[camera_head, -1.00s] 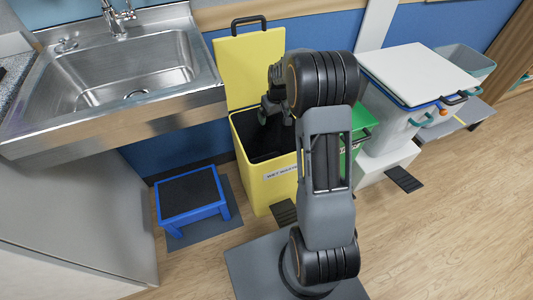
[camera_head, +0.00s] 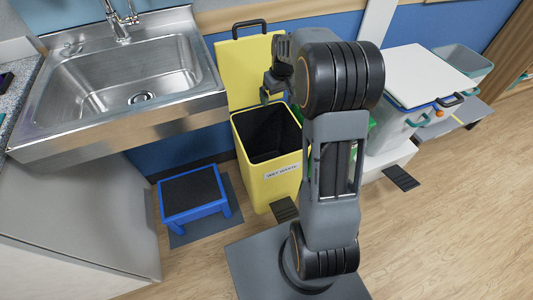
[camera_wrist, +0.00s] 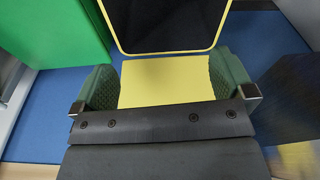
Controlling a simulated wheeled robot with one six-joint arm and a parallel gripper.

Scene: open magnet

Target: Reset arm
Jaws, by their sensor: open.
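My gripper (camera_head: 270,88) is raised above the opening of the yellow waste bin, near its upright lid, in the head view. In the wrist view its two green fingers (camera_wrist: 165,90) stand wide apart with nothing between them. The yellow bin (camera_head: 270,187) has its lid (camera_head: 245,68) up, and its inside looks dark. The wrist view shows the bin's yellow face (camera_wrist: 166,78) and dark opening (camera_wrist: 168,25) beyond the fingers. My arm's large joint hides part of the area right of the bin.
A steel sink (camera_head: 135,85) is at the left, with a blue step stool (camera_head: 192,197) below it. A green bin (camera_wrist: 60,32), mostly hidden in the head view, stands beside the yellow one. A white-lidded bin (camera_head: 425,72) is at the right.

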